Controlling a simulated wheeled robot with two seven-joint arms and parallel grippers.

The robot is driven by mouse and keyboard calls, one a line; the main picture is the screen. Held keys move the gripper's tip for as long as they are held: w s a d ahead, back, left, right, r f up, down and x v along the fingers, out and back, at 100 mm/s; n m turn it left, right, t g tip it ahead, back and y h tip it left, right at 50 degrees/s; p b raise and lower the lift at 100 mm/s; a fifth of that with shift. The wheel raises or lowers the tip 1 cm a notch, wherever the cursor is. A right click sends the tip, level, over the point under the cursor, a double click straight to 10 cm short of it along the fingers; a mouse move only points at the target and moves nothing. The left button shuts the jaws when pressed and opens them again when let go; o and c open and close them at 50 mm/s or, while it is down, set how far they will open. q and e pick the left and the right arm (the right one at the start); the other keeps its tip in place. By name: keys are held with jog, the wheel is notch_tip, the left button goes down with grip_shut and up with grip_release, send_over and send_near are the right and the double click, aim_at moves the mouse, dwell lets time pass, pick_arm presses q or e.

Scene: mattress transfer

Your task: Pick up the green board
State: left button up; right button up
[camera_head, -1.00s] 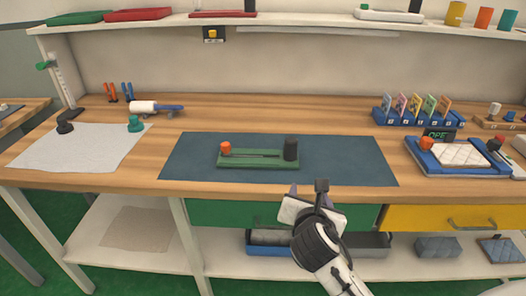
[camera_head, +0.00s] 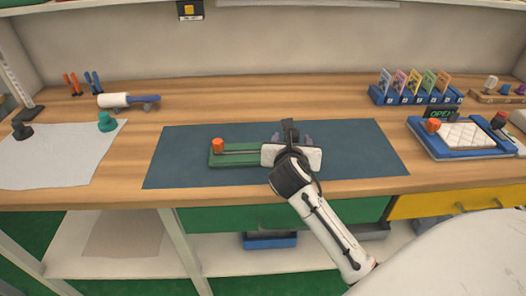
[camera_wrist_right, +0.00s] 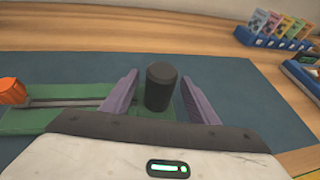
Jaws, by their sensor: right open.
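The green board (camera_head: 232,161) lies flat on the dark blue mat (camera_head: 360,150) on the workbench. An orange knob (camera_head: 218,145) stands at its left end. A black cylinder (camera_wrist_right: 160,86) stands at its right end; my gripper covers it in the head view. The board (camera_wrist_right: 72,118) also shows in the right wrist view, with a dark slot along it and the orange knob (camera_wrist_right: 13,92) at the left. My right gripper (camera_head: 292,143) is over the board's right end. Its fingers (camera_wrist_right: 161,98) are open, one on each side of the black cylinder, with gaps visible. My left gripper is not in view.
A blue tray with a quilted white pad (camera_head: 465,135) and a blue rack of coloured cards (camera_head: 415,96) are at the right. A white sheet (camera_head: 60,155) with dark and teal knobs is at the left. The mat is clear around the board.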

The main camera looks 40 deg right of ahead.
jog(key=x, duration=0.3)
jog(key=shift+w+d+f, duration=0.1)
jog(key=shift+w+d, duration=0.1)
jog(key=shift+w, duration=0.05)
grip_shut()
